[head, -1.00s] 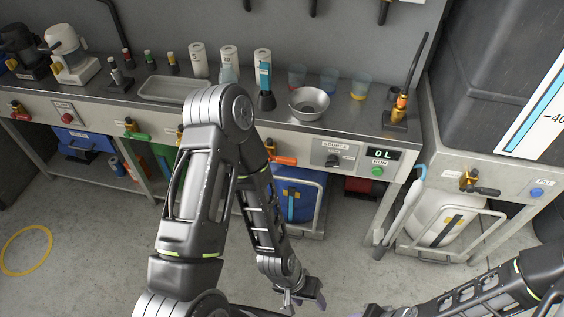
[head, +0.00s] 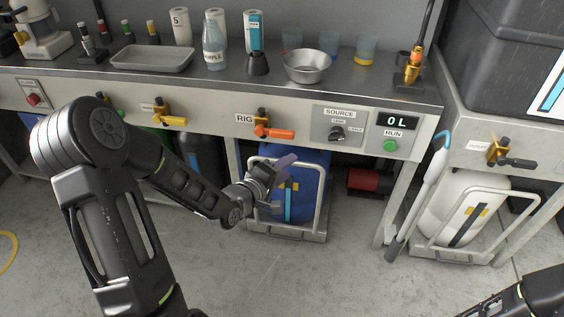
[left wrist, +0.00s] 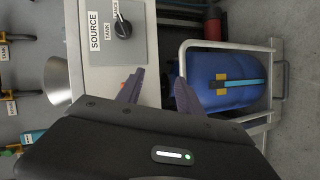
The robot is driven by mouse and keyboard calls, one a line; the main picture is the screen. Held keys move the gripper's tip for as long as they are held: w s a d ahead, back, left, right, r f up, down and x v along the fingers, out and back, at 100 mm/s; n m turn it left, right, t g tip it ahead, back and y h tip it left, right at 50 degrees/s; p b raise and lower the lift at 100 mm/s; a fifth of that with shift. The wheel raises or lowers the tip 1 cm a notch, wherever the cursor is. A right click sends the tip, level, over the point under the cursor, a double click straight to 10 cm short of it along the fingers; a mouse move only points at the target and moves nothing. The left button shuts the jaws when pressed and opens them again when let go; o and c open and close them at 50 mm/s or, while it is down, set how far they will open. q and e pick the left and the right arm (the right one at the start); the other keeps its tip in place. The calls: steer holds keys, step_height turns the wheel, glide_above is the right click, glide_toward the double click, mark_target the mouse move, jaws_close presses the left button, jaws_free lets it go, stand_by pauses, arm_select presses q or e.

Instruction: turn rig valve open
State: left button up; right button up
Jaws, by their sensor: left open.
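The rig valve (head: 263,127) sits on the front panel of the bench in the head view, beside a label whose visible letters read RIG. Its orange handle (head: 275,133) points sideways to the right. My left gripper (head: 279,182) is open and empty, below the valve and in front of the blue tank, apart from the handle. In the left wrist view the two dark fingers (left wrist: 158,93) are spread. A small orange bit of the handle (left wrist: 123,84) shows there beside one finger; the rest is hidden. My right gripper is out of view; only part of that arm shows at bottom right.
Right of the valve are the SOURCE knob (head: 337,133), a display (head: 398,120) reading 0 L and a green RUN button (head: 390,146). A yellow-handled valve (head: 170,120) is to the left. A framed blue tank (head: 312,180) stands below. A metal bowl (head: 305,66) sits above.

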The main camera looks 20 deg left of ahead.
mark_target(280, 137)
arm_select(q)
steer(key=a+r+n+t+b, duration=0.2)
steer(key=a+r+t+b, duration=0.1)
steer(key=a, duration=0.3)
steer(key=shift+w+r+b, duration=0.2)
steer(key=shift+r+b, duration=0.4)
steer(key=shift+b, duration=0.3)
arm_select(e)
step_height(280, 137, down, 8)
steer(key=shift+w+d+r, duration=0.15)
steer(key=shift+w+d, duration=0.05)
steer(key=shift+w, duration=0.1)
arm_select(q)
steer(key=shift+w, duration=0.1)
steer(key=w, duration=0.2)
steer(key=w+b, duration=0.1)
steer(key=w, duration=0.1)
steer(key=w+d+b, duration=0.1)
steer(key=w, duration=0.1)
steer(key=shift+w+f, duration=0.15)
steer(key=shift+w, duration=0.05)
steer(key=shift+w+d+b, duration=0.1)
steer(key=shift+w+b, duration=0.2)
steer(key=shift+w, duration=0.3)
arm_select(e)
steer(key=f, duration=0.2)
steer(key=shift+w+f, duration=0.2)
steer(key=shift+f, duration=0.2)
arm_select(q)
jaws_close()
